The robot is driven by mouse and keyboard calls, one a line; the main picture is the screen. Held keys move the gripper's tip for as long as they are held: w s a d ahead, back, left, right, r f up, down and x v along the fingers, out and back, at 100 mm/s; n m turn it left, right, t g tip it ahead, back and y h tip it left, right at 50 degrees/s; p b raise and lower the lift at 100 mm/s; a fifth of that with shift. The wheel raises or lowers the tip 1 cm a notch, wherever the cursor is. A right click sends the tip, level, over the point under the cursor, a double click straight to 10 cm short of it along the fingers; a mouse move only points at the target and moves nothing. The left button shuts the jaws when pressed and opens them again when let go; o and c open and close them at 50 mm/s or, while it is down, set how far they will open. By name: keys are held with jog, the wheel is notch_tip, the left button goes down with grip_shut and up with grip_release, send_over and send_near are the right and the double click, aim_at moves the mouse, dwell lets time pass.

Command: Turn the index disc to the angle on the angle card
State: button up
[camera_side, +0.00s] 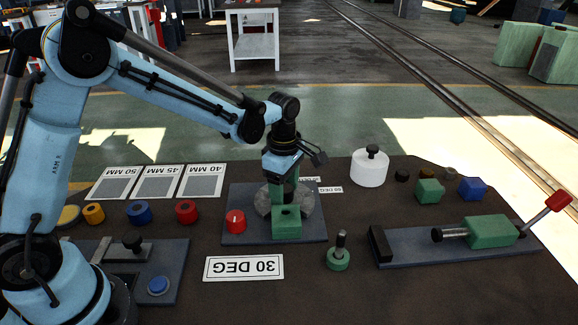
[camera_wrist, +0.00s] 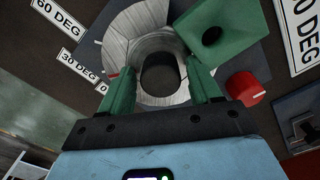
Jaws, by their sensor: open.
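The grey index disc (camera_side: 264,203) sits on a dark plate (camera_side: 238,237). In the wrist view the disc (camera_wrist: 143,18) shows as a pale ring around a dark round centre. A short red mark (camera_wrist: 113,76) shows near its left edge. My gripper (camera_side: 285,196) points down over the disc. In the wrist view my gripper (camera_wrist: 162,70) is open, its green fingers apart on either side of the dark centre. I cannot tell whether they touch the disc. The angle card (camera_side: 244,267) reads 30 DEG and lies in front of the plate.
A green block with a hole (camera_side: 287,222) and a red knob (camera_side: 236,220) stand beside the disc. Small labels such as 60 DEG (camera_wrist: 57,17) and 30 DEG (camera_wrist: 77,65) lie around it. A green-based peg (camera_side: 338,258), white canister (camera_side: 370,168) and clamp (camera_side: 490,231) stand to the right.

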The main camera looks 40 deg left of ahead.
jog(key=m, duration=0.5)
notch_tip(320, 180, up, 12)
jog(key=r+m, duration=0.1)
jog(key=s+a+f+m+t, duration=0.1)
jog(key=s+a+m+t, duration=0.1)
jog(key=s+m+t, duration=0.35)
jog(key=s+a+f+m+t, duration=0.1)
jog(key=s+a+m+t, duration=0.1)
jog(key=s+m, duration=0.7)
notch_tip(320, 180, up, 2)
jog(key=r+m+g, duration=0.1)
jog(key=m+g, duration=0.5)
jog(key=g, duration=0.2)
send_over(342, 232)
jog(key=shift+t, duration=0.25)
notch_tip(342, 232, down, 13)
jog(key=shift+r, duration=0.1)
jog(key=r, duration=0.4)
jog(key=shift+s+d+r, duration=0.15)
jog(key=shift+s+r, duration=0.05)
jog(key=shift+r, duration=0.15)
jog(key=s+d+r, duration=0.5)
jog(key=s+r, duration=0.1)
jog(key=s, duration=0.3)
jog(key=shift+s+d+r, duration=0.25)
jog(key=shift+s, duration=0.1)
